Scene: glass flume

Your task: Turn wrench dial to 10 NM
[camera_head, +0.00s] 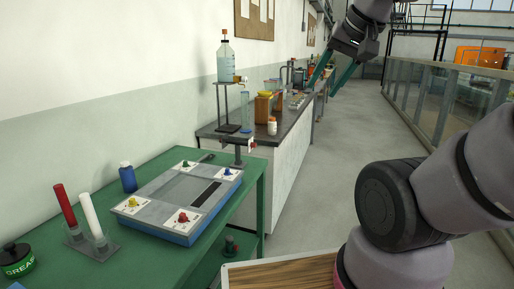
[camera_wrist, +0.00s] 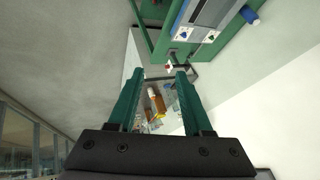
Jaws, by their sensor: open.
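A small grey fixture with a white dial face and red mark (camera_head: 252,143) stands at the far end of the green bench; it looks like the wrench dial, but I cannot read its setting. It also seems to show in the wrist view (camera_wrist: 170,66), beyond the fingertips. A blue-grey panel box (camera_head: 180,200) with green, blue, yellow and red knobs lies on the bench; part of it shows in the wrist view (camera_wrist: 208,14). My gripper (camera_head: 320,91) has two green fingers, open and empty, raised above the aisle, right of and apart from the dial; its fingers frame the wrist view (camera_wrist: 160,72).
The green bench (camera_head: 150,255) also holds a blue bottle (camera_head: 128,178), red and white tubes in a stand (camera_head: 92,243) and a grease tin (camera_head: 17,260). A dark-topped counter (camera_head: 240,137) with glassware stands behind. The grey floor aisle (camera_head: 345,140) is clear.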

